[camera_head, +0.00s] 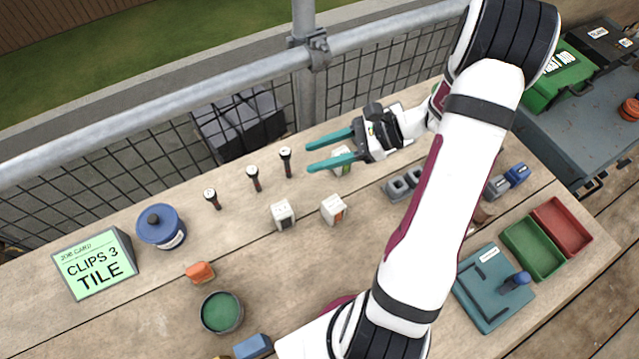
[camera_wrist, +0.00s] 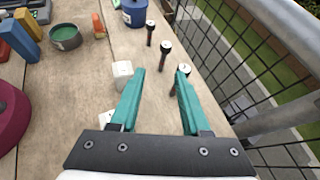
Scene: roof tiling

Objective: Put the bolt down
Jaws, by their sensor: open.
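Three dark bolts with pale round heads stand upright in a row on the wooden table. In the head view they are the left bolt (camera_head: 212,199), the middle bolt (camera_head: 253,179) and the right bolt (camera_head: 286,162). My gripper (camera_head: 311,157) has its teal fingers apart, with nothing held between them. Its fingertips point left, just right of the right bolt. In the wrist view my gripper (camera_wrist: 160,73) shows the nearest bolt (camera_wrist: 184,69) close by the right fingertip, partly hidden by that finger. I cannot tell whether they touch.
White boxes (camera_head: 283,215) (camera_head: 333,209) stand in front of my gripper, with another partly behind a finger. A blue tub (camera_head: 161,227), green pot (camera_head: 221,312) and job card (camera_head: 95,264) are left. Red (camera_head: 562,225) and green (camera_head: 534,247) trays lie right. A mesh railing (camera_head: 400,55) runs behind.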

